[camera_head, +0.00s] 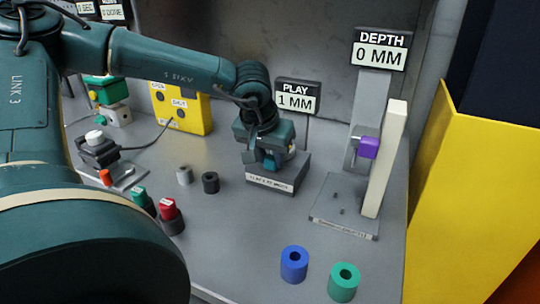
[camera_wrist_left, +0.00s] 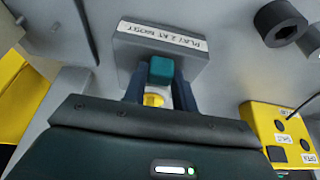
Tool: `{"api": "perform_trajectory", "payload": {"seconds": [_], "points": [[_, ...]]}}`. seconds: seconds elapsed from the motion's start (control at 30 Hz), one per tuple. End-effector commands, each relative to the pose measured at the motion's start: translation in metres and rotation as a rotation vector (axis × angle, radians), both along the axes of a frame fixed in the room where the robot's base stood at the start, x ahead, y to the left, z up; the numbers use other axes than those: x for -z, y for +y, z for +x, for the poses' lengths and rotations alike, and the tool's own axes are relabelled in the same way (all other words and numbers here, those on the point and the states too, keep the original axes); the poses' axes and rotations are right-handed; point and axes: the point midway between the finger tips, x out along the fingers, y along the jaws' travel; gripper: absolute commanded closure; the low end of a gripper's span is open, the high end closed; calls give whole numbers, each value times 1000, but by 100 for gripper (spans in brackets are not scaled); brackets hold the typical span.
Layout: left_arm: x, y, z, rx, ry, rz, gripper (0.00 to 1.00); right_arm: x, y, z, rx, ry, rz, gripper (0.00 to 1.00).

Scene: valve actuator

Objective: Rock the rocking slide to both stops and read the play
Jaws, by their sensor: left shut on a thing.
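The rocking slide (camera_wrist_left: 161,70) is a teal block at the grey base block (camera_wrist_left: 140,45), whose white label appears to read "PLAY 2 AT MOST". My left gripper (camera_wrist_left: 158,92) is shut on the slide, with a dark finger on each side and a yellow part showing between them. In the head view my left gripper (camera_head: 270,160) points down over the base block (camera_head: 290,188) and hides much of the slide. The play display (camera_head: 297,97) behind it reads "PLAY 1 MM". My right gripper is in neither view.
Right of the slide stands a depth fixture (camera_head: 345,228) with a purple part (camera_head: 368,147), an upright cream bar (camera_head: 385,160) and a "0 MM" display (camera_head: 380,50). Blue (camera_head: 294,264) and green (camera_head: 344,282) rings lie in front. A yellow box (camera_head: 182,108) stands behind left.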

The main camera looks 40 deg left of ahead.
Motion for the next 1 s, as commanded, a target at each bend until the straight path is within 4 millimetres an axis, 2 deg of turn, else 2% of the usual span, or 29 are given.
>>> {"api": "perform_trajectory", "payload": {"seconds": [1.0], "points": [[0, -4, 1, 0, 0, -3, 91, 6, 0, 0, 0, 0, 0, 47]]}}
